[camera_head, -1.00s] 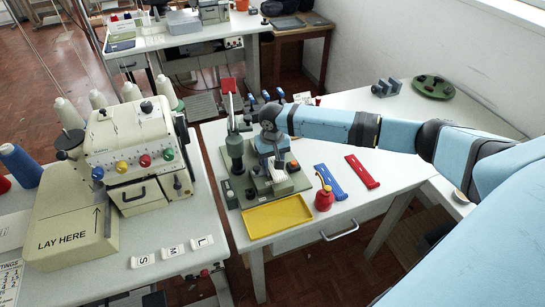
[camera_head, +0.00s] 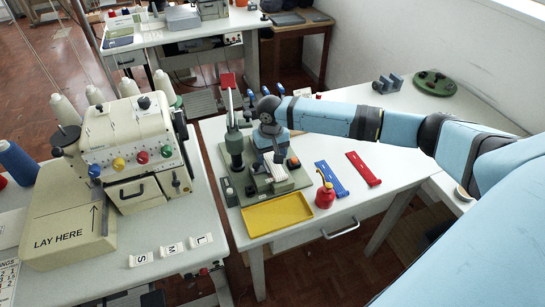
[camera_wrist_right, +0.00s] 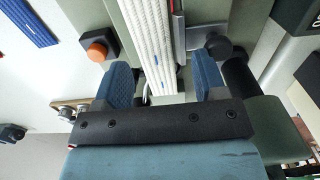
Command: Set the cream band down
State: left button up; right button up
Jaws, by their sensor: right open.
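The cream band (camera_wrist_right: 152,32) is a ribbed whitish strip with small blue marks. In the right wrist view it runs along the green fixture, between the two blue fingers. My right gripper (camera_wrist_right: 163,62) is open, with a gap between each finger and the band. In the head view the gripper (camera_head: 275,155) points down over the green-based machine (camera_head: 229,190). A pale piece (camera_head: 279,173), apparently the band, shows just below it. Whether the band's near end rests on anything is hidden by the gripper. My left gripper is not in view.
A yellow tray (camera_head: 276,213) lies in front of the machine. An orange knob (camera_wrist_right: 99,47) stands close beside the fingers. The table's right part is mostly clear.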

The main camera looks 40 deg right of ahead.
notch_tip(320, 180, up, 12)
jog(key=shift+d+f, duration=0.2)
jog(key=shift+d, duration=0.05)
jog(key=shift+w, duration=0.1)
